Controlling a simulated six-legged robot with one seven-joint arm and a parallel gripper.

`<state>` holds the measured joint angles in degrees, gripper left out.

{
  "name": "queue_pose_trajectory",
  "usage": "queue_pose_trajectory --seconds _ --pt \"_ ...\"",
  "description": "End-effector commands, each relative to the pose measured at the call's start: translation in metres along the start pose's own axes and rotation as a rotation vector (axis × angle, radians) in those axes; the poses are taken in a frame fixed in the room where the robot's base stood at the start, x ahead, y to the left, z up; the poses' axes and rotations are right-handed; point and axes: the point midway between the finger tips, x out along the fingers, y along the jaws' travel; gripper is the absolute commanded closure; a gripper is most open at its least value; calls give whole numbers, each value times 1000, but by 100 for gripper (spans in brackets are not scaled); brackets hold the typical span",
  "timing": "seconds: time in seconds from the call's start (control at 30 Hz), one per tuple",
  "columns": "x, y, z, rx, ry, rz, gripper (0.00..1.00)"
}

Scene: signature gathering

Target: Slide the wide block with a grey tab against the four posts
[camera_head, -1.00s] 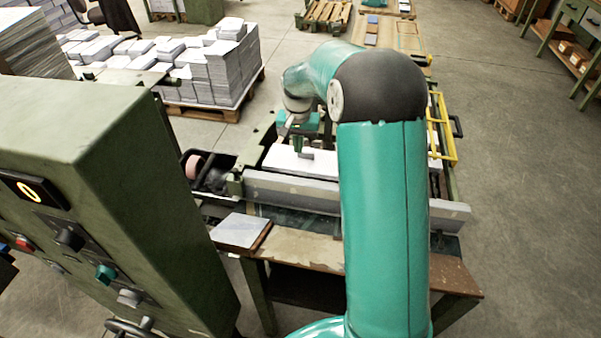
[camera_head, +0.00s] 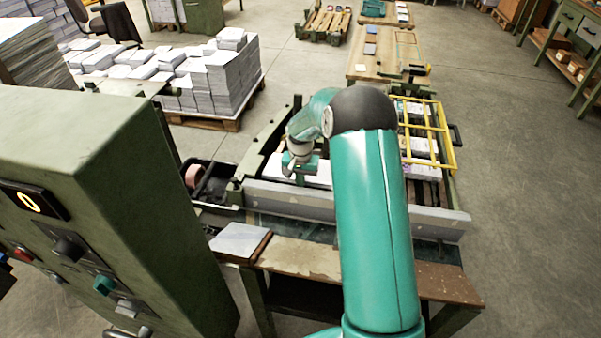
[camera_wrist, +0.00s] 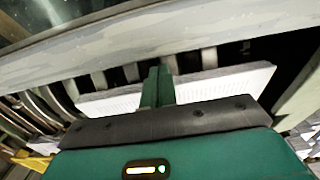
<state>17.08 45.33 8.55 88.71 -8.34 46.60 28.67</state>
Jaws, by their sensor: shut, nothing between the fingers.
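The wide white block (camera_head: 319,175) lies in the machine bed, close behind the long grey beam, which hides its near side. In the wrist view the block (camera_wrist: 225,83) stretches across the picture, with fine page lines on its side. The grey posts (camera_wrist: 209,58) stand in a row between block and beam; I cannot tell whether they touch it. My gripper (camera_head: 300,178) is at the block's far side in the head view. Its fingers (camera_wrist: 160,85) are shut, empty and overlap the block in the wrist view. I cannot make out the grey tab.
The grey beam (camera_head: 285,199) crosses the front of the bed. A yellow guard frame (camera_head: 442,137) stands at right, with printed stacks beneath it. A green control cabinet (camera_head: 75,150) fills the left. A pale slab (camera_head: 240,240) lies on the front bench.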

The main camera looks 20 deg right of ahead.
Motion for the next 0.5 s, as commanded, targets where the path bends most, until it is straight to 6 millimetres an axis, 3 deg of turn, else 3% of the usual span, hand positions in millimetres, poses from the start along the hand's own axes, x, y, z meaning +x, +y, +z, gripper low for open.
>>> queue_pose_trajectory --seconds 0.5 --pt "6 0 -7 1 1 0 100"
